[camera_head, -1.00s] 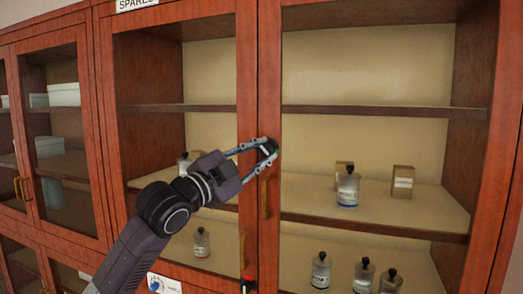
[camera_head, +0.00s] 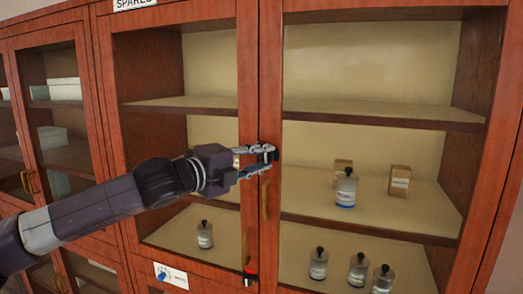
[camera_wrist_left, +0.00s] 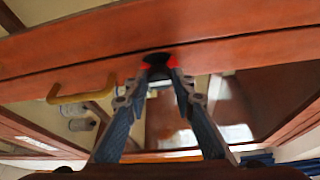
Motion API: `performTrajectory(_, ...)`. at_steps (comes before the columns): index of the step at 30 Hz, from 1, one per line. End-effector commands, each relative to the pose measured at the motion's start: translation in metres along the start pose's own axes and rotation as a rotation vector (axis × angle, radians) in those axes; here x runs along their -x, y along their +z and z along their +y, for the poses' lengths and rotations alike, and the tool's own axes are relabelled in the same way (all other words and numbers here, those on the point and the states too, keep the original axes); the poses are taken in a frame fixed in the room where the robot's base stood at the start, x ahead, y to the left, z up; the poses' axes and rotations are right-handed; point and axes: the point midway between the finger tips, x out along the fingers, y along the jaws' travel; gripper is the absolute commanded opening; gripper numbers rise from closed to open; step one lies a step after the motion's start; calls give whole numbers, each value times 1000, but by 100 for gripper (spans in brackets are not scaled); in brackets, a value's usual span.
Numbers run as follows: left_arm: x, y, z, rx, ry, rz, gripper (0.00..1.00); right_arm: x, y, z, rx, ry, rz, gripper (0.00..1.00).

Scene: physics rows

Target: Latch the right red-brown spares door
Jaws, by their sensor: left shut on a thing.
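The right red-brown spares door (camera_head: 269,60) has a glazed frame. It stands beside the left door (camera_head: 247,60), and looks closed, with a thin seam between their stiles. A dark latch knob (camera_wrist_left: 157,60) with red on both sides sits on a stile in the wrist view. My left gripper (camera_head: 268,160) is shut on this knob, its fingertips at each side of it. In the head view the fingers mostly hide the knob. A brass pull handle (camera_head: 265,198) is just below the gripper; it also shows in the wrist view (camera_wrist_left: 82,82). My right gripper is not in view.
Bottles (camera_head: 346,188) and small boxes (camera_head: 400,181) stand on shelves behind the doors. A SPARES sign (camera_head: 134,4) is above. Another cabinet door with brass handles (camera_head: 30,182) is at left.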

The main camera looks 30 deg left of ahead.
Motion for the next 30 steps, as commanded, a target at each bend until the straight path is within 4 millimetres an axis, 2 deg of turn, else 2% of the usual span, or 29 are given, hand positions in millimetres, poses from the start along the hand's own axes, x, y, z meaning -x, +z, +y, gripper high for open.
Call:
performTrajectory(17,0,-1,1,-34,15,1,0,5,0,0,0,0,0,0)
performTrajectory(18,0,-1,1,-34,15,1,24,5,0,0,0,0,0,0)
performTrajectory(22,0,-1,1,-34,14,1,39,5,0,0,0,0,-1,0)
performTrajectory(23,0,-1,0,-34,14,1,41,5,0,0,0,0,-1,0)
performTrajectory(30,0,0,0,-33,13,0,41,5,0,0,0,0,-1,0)
